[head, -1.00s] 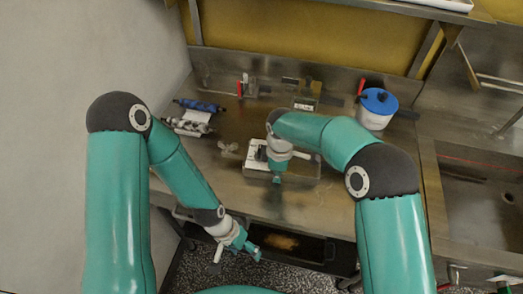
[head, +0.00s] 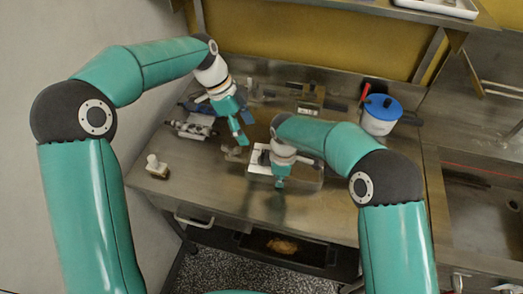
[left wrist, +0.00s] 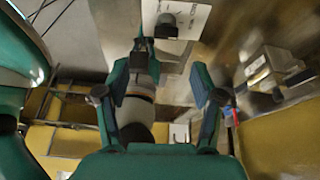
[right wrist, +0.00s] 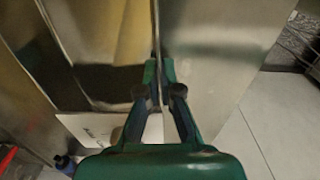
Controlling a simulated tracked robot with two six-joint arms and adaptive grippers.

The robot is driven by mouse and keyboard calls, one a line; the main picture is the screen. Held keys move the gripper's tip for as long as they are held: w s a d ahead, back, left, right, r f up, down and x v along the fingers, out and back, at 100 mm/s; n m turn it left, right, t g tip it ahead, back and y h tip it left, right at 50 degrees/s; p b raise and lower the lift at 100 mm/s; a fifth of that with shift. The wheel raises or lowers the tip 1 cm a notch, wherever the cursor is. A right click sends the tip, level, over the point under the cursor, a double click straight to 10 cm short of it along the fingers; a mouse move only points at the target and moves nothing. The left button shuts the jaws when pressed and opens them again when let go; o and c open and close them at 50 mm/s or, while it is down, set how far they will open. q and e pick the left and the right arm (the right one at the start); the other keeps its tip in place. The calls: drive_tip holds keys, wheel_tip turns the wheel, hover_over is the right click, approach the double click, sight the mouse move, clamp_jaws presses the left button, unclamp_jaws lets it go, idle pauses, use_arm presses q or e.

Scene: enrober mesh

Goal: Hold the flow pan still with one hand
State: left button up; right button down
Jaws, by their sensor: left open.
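The flow pan, seemingly the shallow metal pan (head: 309,179) in the middle of the bench, is partly hidden under my right arm. My left gripper (head: 242,132) is open and empty above the bench, behind and left of the pan. In the left wrist view its fingers (left wrist: 160,85) are wide apart, with my right gripper visible beyond them.
Rollers (head: 193,128) lie at the left of the bench. A white-handled tool (head: 156,166) stands near the left edge. A blue-lidded pot (head: 381,114) stands at the back right, near a sink (head: 480,205). A dark tray (head: 285,249) is below the bench front.

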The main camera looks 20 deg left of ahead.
sight(263, 153)
use_arm(q)
drive_tip(key=x, duration=0.7)
drive_tip(key=w+x, duration=0.1)
drive_tip(key=x, duration=0.2)
drive_tip(key=shift+d+f, duration=0.2)
drive_tip(key=shift+f, duration=0.15)
drive_tip(key=c, duration=1.2)
drive_tip(key=shift+o, duration=0.2)
